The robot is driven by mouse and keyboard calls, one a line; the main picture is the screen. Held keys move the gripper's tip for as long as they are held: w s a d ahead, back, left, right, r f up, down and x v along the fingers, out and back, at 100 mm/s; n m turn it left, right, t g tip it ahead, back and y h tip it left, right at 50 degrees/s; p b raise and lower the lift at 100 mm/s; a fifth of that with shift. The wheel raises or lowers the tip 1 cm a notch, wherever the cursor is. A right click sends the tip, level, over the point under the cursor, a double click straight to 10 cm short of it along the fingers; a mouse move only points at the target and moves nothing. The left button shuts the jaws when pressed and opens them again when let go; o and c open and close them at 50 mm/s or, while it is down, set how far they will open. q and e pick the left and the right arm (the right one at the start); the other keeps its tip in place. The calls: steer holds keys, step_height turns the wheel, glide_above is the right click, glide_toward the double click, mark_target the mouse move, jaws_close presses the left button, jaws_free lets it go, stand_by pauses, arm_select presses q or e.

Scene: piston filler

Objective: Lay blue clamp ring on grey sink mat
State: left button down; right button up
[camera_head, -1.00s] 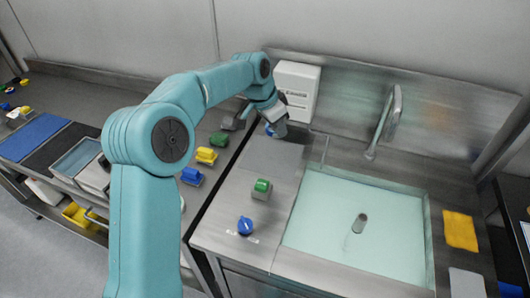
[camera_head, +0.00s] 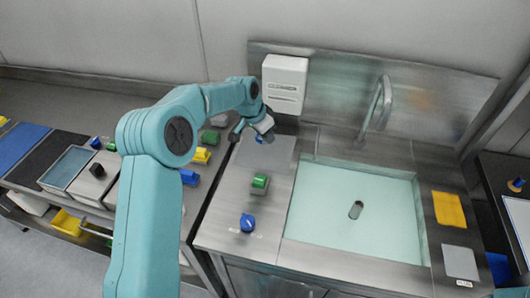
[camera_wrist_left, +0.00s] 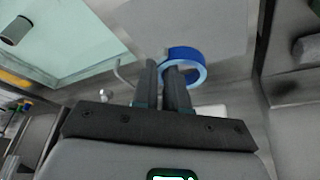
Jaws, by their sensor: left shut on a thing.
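The blue clamp ring (camera_wrist_left: 189,66) is a round, open band held at the fingertips of my left gripper (camera_wrist_left: 166,68). The fingers are shut on its rim. In the head view the left gripper (camera_head: 264,130) is over the back part of the grey sink mat (camera_head: 272,158), and only a bit of the blue ring (camera_head: 261,139) shows below it. The mat lies flat and bare on the steel top left of the basin, and it also shows behind the ring in the wrist view (camera_wrist_left: 210,24). Whether the ring touches the mat is unclear. My right gripper is not in view.
A green-topped switch box (camera_head: 259,184) and a blue knob (camera_head: 247,223) stand in front of the mat. The sink basin (camera_head: 325,215) and tap (camera_head: 376,105) are to the right. A white dispenser (camera_head: 285,82) is on the back wall. A yellow cloth (camera_head: 448,209) lies right of the basin.

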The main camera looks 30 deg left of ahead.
mark_target(269, 160)
arm_select(q)
step_height(269, 160, down, 9)
steer(key=shift+a+r+p, duration=0.1)
steer(key=shift+p, duration=0.55)
steer(key=shift+s, duration=0.1)
steer(key=c, duration=1.2)
jaws_free()
steer(key=shift+o, duration=0.2)
